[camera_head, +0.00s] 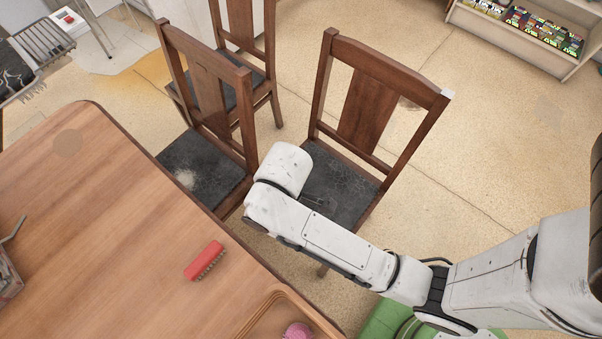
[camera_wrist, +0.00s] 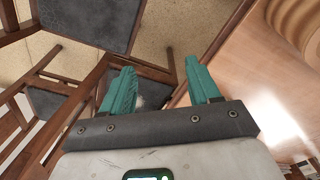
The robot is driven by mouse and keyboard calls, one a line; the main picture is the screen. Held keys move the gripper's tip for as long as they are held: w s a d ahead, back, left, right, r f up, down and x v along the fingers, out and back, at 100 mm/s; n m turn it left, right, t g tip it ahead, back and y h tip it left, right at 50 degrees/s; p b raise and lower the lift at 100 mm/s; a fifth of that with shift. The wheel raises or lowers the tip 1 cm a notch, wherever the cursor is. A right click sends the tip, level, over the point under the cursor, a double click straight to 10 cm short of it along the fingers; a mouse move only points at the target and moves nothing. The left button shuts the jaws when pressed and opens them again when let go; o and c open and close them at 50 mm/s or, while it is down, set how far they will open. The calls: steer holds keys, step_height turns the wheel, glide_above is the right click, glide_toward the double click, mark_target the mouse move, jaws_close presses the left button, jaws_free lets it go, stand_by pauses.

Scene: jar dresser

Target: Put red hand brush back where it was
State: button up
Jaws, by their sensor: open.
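The red hand brush (camera_head: 205,260) lies on the wooden table (camera_head: 110,215) in the head view, near the table's right edge, with its bristles toward the lower right. Nothing holds it. In the wrist view my gripper (camera_wrist: 160,78) has two teal fingers spread apart with nothing between them. Chairs and the table edge show beyond the fingers. In the head view my arm reaches over the chairs beside the table, and the gripper fingers are hidden. The brush does not show in the wrist view.
A wooden tray (camera_head: 262,315) with a pink item (camera_head: 298,331) sits at the table's near edge. Wooden chairs with dark seats (camera_head: 205,168) (camera_head: 338,185) stand close to the table and my arm. A shelf (camera_head: 520,38) of colourful packets stands at the upper right. Open floor lies at right.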

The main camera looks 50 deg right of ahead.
steer(key=s+d+r+m, duration=0.1)
steer(key=s+d+m, duration=0.6)
steer(key=s+d, duration=0.2)
steer(key=shift+s+t+h, duration=0.3)
steer(key=shift+s, duration=0.4)
